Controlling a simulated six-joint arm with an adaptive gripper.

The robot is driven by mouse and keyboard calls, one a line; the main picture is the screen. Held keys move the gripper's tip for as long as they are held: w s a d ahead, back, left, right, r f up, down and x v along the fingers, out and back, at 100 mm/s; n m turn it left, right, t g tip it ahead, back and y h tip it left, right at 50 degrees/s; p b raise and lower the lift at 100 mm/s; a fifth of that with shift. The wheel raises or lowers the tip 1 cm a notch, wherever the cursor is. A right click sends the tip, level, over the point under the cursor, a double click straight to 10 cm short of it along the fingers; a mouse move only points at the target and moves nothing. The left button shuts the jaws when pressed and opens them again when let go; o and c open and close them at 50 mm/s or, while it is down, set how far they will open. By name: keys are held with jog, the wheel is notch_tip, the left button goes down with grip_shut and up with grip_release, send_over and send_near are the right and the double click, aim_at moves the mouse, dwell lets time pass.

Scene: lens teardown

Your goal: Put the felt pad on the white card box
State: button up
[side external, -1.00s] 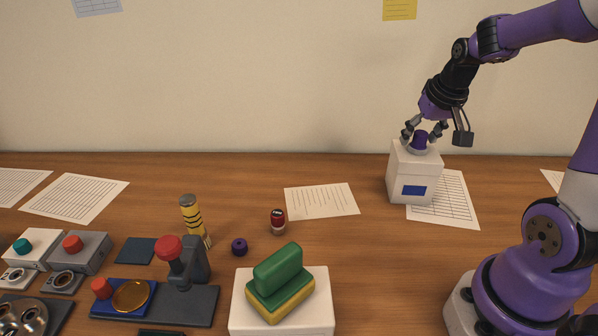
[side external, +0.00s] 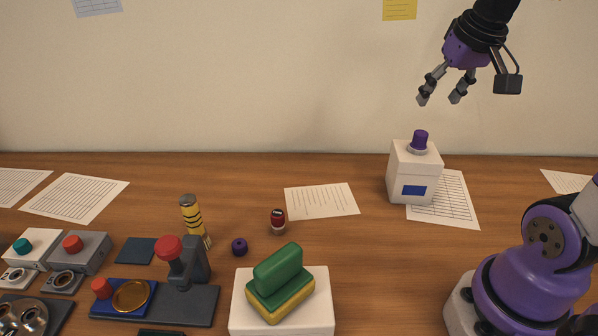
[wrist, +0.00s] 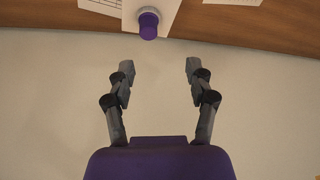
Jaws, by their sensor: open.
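The white card box (side external: 415,180), with a blue label on its front, stands upright at the back right. A purple cylinder with a pale grey ring at its base (side external: 420,141) stands on its top. Both show at the top of the wrist view, the box (wrist: 165,22) and the cylinder (wrist: 148,24). A flat dark blue-grey square (side external: 137,251), which looks like the felt pad, lies on the table at the left. My gripper (side external: 438,99) is open and empty, above the box and apart from the cylinder; its spread fingers (wrist: 160,68) show in the wrist view.
A white block (side external: 240,318) at front centre bears a green and yellow piece (side external: 280,287). A stamp press (side external: 195,298), a yellow banded cylinder (side external: 191,218), a purple ring (side external: 239,247) and a red-topped piece (side external: 278,221) stand left of centre.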

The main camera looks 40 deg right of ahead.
jog(key=s+a+f+n+t+y, duration=0.1)
jog(key=a+f+n, duration=0.1)
jog(key=a, duration=0.5)
jog(key=s+a+f+n+y, duration=0.1)
jog(key=a+f+n, duration=0.2)
jog(key=a, duration=0.4)
jog(key=shift+a+f+n+t+y, duration=0.15)
jog(key=shift+f+n+t+y, duration=0.2)
jog(key=shift+n, duration=0.45)
